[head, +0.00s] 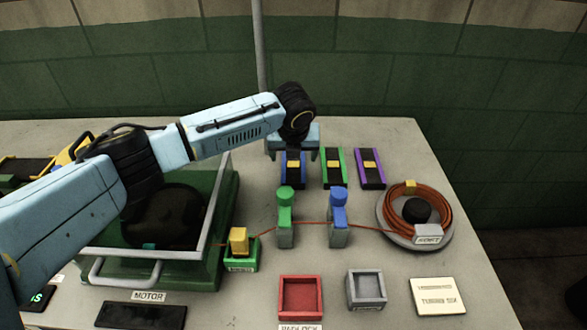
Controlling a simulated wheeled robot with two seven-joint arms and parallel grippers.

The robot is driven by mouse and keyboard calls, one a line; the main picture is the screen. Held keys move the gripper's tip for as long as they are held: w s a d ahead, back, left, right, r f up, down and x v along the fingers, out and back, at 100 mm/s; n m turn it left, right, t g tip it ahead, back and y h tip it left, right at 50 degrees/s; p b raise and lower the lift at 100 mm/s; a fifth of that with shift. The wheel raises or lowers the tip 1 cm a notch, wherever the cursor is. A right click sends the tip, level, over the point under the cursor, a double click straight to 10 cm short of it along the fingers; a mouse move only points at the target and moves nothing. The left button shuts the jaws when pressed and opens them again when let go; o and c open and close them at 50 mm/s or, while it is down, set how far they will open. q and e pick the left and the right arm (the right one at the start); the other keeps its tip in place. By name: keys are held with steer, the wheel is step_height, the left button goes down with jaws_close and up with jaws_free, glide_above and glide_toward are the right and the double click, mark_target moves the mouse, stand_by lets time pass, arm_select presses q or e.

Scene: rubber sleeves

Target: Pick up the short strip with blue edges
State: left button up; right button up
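A short black strip with blue edges and a yellow middle patch (293,180) lies on the table, leftmost in a row of three. My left gripper (292,154) is over its far end, with its fingers spread apart to either side. Its fingers look open; the gripper hides the strip's far end, and I cannot tell whether they touch it. A similar strip with green edges (334,180) and one with purple edges (371,180) lie to the right. My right gripper is not in view.
Green (285,225) and blue (338,225) posts stand in front of the strips with an orange cable across them. A cable reel (445,215) is at right, a green motor tray (230,215) at left. Red (300,283) and grey (367,276) boxes are near the front.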

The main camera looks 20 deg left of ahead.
mark_target(293, 166)
arm_select(q)
steer(key=b+x, duration=0.1)
steer(key=x, duration=0.4)
steer(key=shift+s, duration=0.15)
steer(key=shift+f, duration=0.25)
steer(key=c, duration=1.1)
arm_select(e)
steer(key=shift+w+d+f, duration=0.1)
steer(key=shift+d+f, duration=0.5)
